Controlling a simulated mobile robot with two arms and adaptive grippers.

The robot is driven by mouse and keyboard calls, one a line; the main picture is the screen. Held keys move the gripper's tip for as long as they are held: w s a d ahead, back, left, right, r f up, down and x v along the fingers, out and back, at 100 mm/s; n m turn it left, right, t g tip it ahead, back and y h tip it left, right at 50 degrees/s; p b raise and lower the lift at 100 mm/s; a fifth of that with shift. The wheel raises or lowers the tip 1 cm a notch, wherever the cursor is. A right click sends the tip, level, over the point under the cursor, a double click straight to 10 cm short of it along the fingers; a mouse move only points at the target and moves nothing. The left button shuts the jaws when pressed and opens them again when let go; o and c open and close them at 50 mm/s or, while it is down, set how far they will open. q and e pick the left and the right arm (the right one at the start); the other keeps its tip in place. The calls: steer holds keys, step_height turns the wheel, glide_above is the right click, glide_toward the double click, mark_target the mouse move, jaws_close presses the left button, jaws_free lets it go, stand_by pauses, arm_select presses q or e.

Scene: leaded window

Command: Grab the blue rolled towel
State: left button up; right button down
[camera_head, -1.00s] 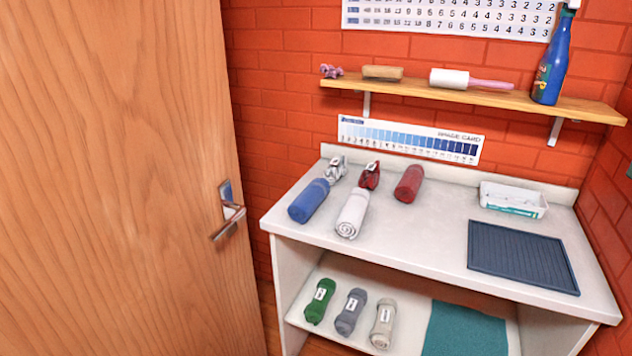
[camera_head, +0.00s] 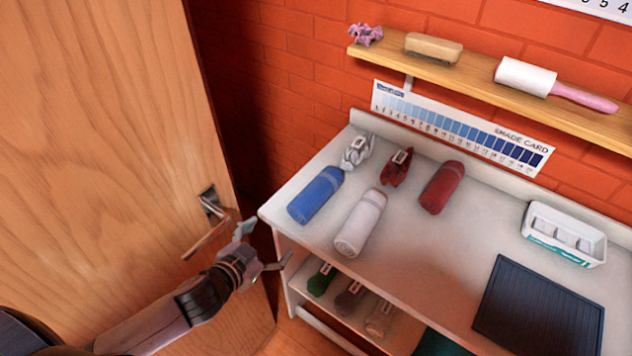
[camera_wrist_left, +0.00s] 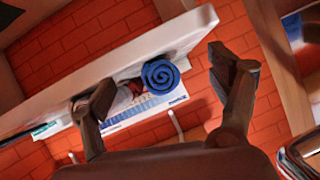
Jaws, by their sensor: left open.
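The blue rolled towel (camera_head: 316,195) lies at the left end of the white countertop (camera_head: 400,255). In the left wrist view its spiral end (camera_wrist_left: 160,76) shows between my fingers, beyond them. My left gripper (camera_head: 264,247) is open and empty, just off the counter's left front corner, to the lower left of the towel and apart from it. It also shows in the left wrist view (camera_wrist_left: 165,95) with its fingers spread wide. My right gripper is not in view.
A white rolled towel (camera_head: 360,222) lies close to the right of the blue one, and a red rolled towel (camera_head: 441,187) farther right. Small white (camera_head: 357,151) and red (camera_head: 397,167) items lie behind. A wooden door (camera_head: 110,150) stands at left. A dark tray (camera_head: 540,312) and white box (camera_head: 563,235) are at right.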

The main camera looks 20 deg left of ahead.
arm_select(q)
steer(key=h, duration=0.1)
glide_toward(300, 209)
steer(key=shift+m+t, duration=0.3)
steer(key=shift+t, duration=0.1)
steer(key=p+x, duration=0.1)
steer(key=x, duration=0.2)
steer(key=p+x, duration=0.1)
steer(key=x, duration=0.3)
steer(key=p+x, duration=0.1)
steer(key=x, duration=0.3)
steer(key=shift+s+f, duration=0.1)
steer(key=shift+f, duration=0.2)
steer(key=shift+a+f+p+x, duration=0.15)
steer(key=shift+p+x, duration=0.25)
steer(key=shift+x, duration=1.05)
steer(key=shift+a+f+p+x, duration=0.15)
steer(key=shift+p+x, duration=0.25)
steer(key=shift+x, duration=1.1)
steer(key=shift+s+r, duration=0.1)
steer(key=shift+c, duration=0.4)
steer(key=c, duration=1.1)
steer(key=shift+c, duration=0.2)
